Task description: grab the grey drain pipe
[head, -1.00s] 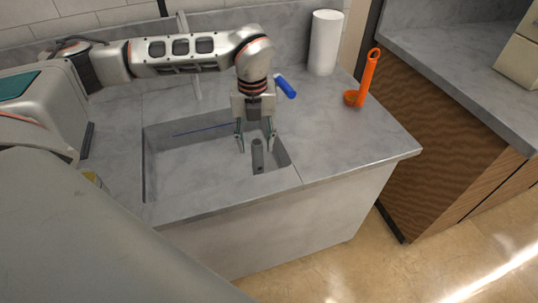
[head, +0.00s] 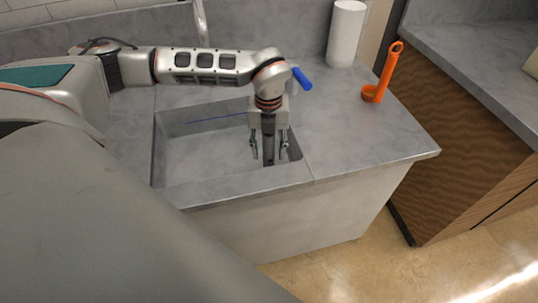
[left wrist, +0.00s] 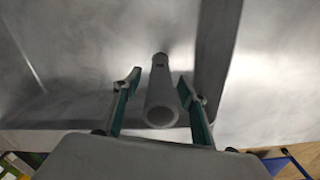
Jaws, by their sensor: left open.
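The grey drain pipe (head: 268,149) stands in the right end of the sink basin (head: 205,170). In the left wrist view the hollow pipe (left wrist: 160,97) shows its round open end toward the camera, between the two fingers. My left gripper (head: 269,156) points down into the basin with a finger on either side of the pipe. In the left wrist view the left gripper (left wrist: 158,82) is open, with visible gaps between the pipe and both fingers. The pipe's upper part is hidden by the gripper in the head view. My right gripper is not in view.
The basin walls stand close to the gripper on the right. A blue object (head: 302,78) is behind the wrist on the counter. A paper towel roll (head: 345,35) and an orange tool (head: 384,75) stand farther right.

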